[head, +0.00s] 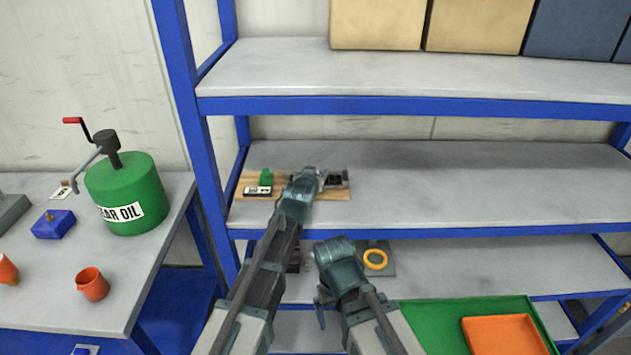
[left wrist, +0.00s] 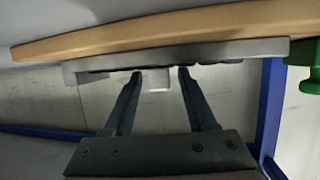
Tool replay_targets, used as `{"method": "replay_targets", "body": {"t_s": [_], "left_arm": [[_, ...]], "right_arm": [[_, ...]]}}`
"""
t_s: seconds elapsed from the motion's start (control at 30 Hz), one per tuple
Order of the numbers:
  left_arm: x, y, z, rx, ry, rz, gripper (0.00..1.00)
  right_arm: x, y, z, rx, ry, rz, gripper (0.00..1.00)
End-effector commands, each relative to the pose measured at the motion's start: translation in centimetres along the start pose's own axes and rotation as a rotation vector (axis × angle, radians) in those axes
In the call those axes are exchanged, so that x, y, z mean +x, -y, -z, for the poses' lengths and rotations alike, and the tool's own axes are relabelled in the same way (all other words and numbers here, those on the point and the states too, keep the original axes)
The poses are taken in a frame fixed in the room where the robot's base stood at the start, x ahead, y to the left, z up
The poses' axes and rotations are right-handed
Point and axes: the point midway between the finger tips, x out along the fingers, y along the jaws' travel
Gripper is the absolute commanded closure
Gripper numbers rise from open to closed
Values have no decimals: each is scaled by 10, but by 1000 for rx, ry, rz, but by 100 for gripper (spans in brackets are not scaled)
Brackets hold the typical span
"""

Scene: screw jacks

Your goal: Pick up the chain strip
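A wooden board (head: 335,195) lies on the middle shelf of the blue rack. A dark piece (head: 338,180), possibly the chain strip, sits at its right end, partly behind my left gripper (head: 318,176). In the left wrist view, which looks upside down, the board (left wrist: 160,32) carries a long grey plate (left wrist: 200,52) with dark bits along its edge. The left gripper (left wrist: 158,75) is open there, its tips at that edge with a small pale block (left wrist: 157,80) between them. Contact is unclear. My right gripper (head: 321,305) hangs lower, by the lower shelf; its opening is unclear.
A green knobbed piece (head: 266,177) and a labelled plate (head: 258,191) sit on the board's left. The shelf (head: 480,185) is clear to the right. Below are a yellow ring (head: 375,259) and a green tray (head: 420,315). A gear oil can (head: 125,190) stands on the left table.

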Motion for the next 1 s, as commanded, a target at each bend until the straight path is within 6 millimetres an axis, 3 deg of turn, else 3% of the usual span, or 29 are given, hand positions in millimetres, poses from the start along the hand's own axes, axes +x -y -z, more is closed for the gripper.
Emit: {"method": "replay_targets", "body": {"t_s": [0.03,0.3,1.0], "left_arm": [[0,0,0,0,0,0,54],[0,0,0,0,0,0,100],[-3,0,9,0,-2,-1,100]], "right_arm": [[0,0,0,0,0,0,0],[0,0,0,0,0,0,0],[-9,-1,0,0,0,0,0]]}}
